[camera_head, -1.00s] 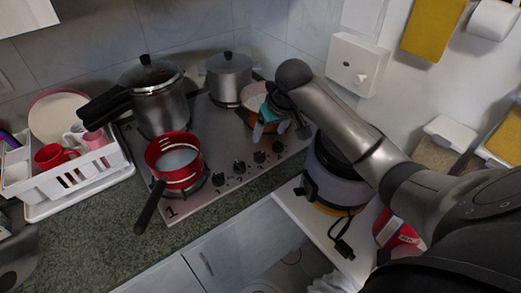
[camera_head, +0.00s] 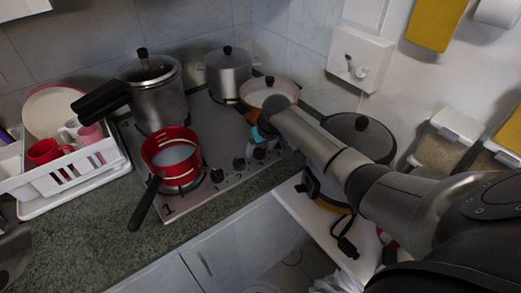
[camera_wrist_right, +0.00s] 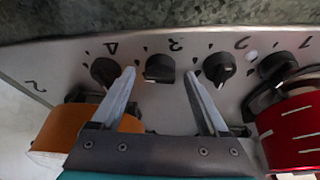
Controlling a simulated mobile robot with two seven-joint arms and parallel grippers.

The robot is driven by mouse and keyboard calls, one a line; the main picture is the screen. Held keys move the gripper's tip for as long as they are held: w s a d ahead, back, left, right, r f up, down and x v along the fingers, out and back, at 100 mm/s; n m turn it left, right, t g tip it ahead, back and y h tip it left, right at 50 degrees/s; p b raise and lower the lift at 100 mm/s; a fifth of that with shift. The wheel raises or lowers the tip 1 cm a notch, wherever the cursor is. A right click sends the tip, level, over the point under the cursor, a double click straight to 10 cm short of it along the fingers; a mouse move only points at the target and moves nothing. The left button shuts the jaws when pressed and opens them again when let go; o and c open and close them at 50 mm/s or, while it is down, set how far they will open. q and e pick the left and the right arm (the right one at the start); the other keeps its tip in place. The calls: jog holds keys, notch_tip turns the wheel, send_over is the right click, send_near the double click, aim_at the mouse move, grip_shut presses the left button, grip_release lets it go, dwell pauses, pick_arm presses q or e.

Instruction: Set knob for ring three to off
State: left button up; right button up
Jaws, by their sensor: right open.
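The ring-three knob (camera_wrist_right: 160,68) is black and sits under the printed 3 on the stove's front panel. In the right wrist view it appears turned differently from the knobs beside it. My right gripper (camera_wrist_right: 158,75) is open, with its two grey fingers on either side of this knob and nothing held between them. Whether the fingertips touch it I cannot tell. In the head view the right gripper (camera_head: 262,142) is over the right part of the knob row, largely hidden by my arm. My left gripper is not in view.
Knob four (camera_wrist_right: 104,71) and knob two (camera_wrist_right: 219,67) are close outside the fingers. An orange pot (camera_head: 287,88) is behind the gripper. A red saucepan (camera_head: 171,158), a pressure cooker (camera_head: 160,98) and a steel pot (camera_head: 229,75) stand on the stove (camera_head: 205,120). A lidded cooker (camera_head: 350,130) is at right.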

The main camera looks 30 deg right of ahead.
jog(key=shift+f, duration=0.1)
grip_shut()
dwell(0.7)
